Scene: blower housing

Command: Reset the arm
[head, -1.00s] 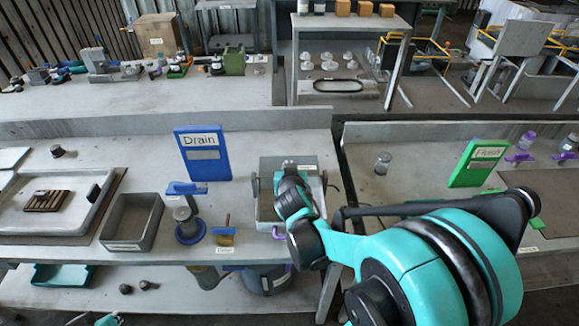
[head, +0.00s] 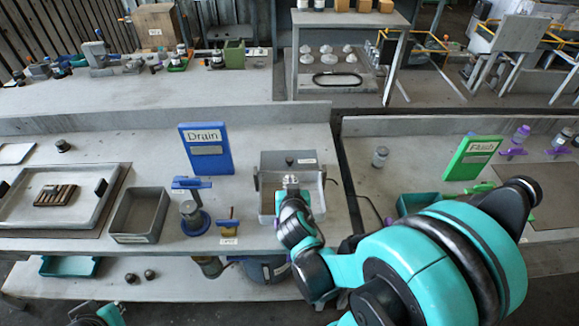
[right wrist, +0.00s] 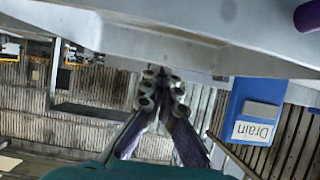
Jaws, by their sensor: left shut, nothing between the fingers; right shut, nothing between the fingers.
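My right arm reaches in from the lower right in the head view. Its gripper (head: 290,182) is at the front of a grey box (head: 308,160) on the bench, with the fingers small and partly hidden by the wrist. In the right wrist view the right gripper (right wrist: 160,85) has its fingers together and nothing between them. My left gripper (head: 82,309) shows only partly at the bottom left edge, low in front of the bench, shut and holding nothing visible.
A blue Drain sign (head: 206,150), a blue-based stand (head: 193,217) and a grey tray (head: 138,216) are left of the right gripper. A green Flash sign (head: 473,158) and a teal bin (head: 418,203) are to the right. A lower shelf (head: 180,285) runs under the bench.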

